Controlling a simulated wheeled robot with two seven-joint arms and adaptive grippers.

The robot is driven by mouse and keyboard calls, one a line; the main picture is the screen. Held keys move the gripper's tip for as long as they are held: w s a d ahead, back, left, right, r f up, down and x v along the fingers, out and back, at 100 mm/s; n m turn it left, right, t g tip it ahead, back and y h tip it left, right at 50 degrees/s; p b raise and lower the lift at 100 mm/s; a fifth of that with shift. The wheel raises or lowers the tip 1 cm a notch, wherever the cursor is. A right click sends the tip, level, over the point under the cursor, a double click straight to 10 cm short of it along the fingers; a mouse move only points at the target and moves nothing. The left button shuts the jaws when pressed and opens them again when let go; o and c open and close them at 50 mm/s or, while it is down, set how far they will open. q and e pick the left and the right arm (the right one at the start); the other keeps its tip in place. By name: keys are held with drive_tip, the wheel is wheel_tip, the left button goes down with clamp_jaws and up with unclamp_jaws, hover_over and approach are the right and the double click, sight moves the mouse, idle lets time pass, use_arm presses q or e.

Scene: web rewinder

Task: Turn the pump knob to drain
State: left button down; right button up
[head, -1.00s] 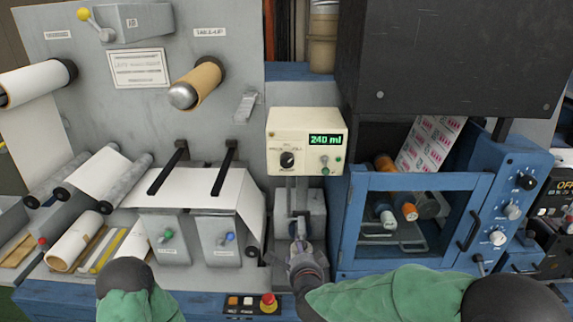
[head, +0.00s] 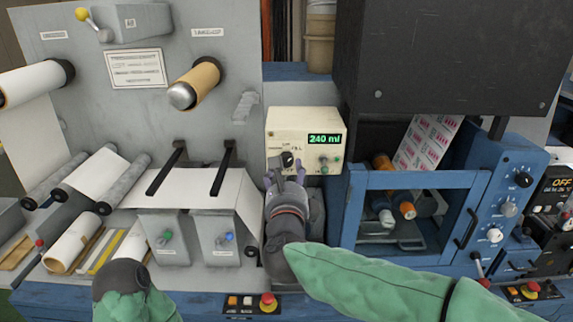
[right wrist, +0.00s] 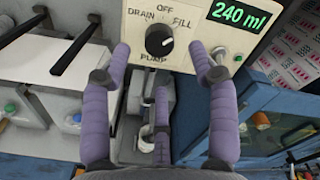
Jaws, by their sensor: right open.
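The pump knob (head: 288,160) is a black dial on the cream pump box (head: 312,122). The right wrist view shows the knob (right wrist: 159,41) close up, with OFF above it, DRAIN at its left, FILL at its right and PUMP below. A pale mark shows on the knob's right side. My right gripper (head: 284,177) is just below and in front of the knob. In the right wrist view my right gripper (right wrist: 160,47) is open, with purple fingers either side of the knob, apart from it. My left gripper is out of view.
A blue framed cabinet (head: 345,225) stands close on the right. Black bars (head: 222,168) stick out on the left. A red button (head: 268,302) sits below.

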sight(287, 163)
drive_tip(key=shift+w, duration=2.8)
drive_tip(key=c, duration=1.1)
